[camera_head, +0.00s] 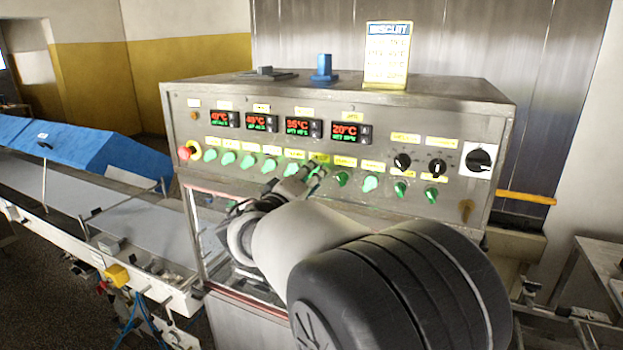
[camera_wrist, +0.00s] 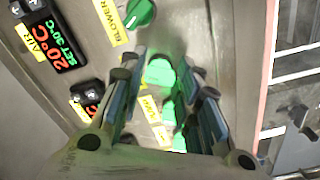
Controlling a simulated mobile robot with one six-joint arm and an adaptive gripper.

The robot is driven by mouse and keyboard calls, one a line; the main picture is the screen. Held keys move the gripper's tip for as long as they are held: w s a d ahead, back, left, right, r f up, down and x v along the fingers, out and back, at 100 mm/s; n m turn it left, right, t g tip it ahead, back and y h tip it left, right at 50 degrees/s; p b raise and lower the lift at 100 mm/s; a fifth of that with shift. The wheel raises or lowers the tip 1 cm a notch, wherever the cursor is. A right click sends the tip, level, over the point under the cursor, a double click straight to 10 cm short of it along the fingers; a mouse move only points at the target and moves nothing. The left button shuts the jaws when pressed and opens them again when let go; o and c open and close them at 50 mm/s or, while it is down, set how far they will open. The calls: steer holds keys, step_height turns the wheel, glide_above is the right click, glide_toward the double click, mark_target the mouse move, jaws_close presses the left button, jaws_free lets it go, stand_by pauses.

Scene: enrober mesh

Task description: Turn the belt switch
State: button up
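A row of green rotary switches runs along the front of the steel control panel (camera_head: 265,175). Their labels are too small to read in the head view, so I cannot tell by text which is the belt switch. My gripper (camera_head: 306,175) is at the middle of this row. In the wrist view my gripper (camera_wrist: 164,68) is open, with one finger on either side of a bright, lit green switch (camera_wrist: 160,74). I cannot tell whether the fingers touch it. A darker green switch (camera_wrist: 140,13) beside it has a yellow label reading BLOWER.
Red-and-green temperature displays (camera_head: 352,132) sit above the switches. A red emergency button (camera_head: 186,152) is at the panel's left, black knobs (camera_head: 437,167) at its right. A conveyor (camera_head: 140,225) lies left. A yellow sign (camera_head: 387,55) and blue object (camera_head: 323,68) stand on top.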

steer(key=c, duration=0.6)
steer(key=shift+n+b, duration=1.7)
steer(key=shift+n, duration=4.2)
steer(key=o, duration=1.1)
steer(key=shift+c, duration=0.2)
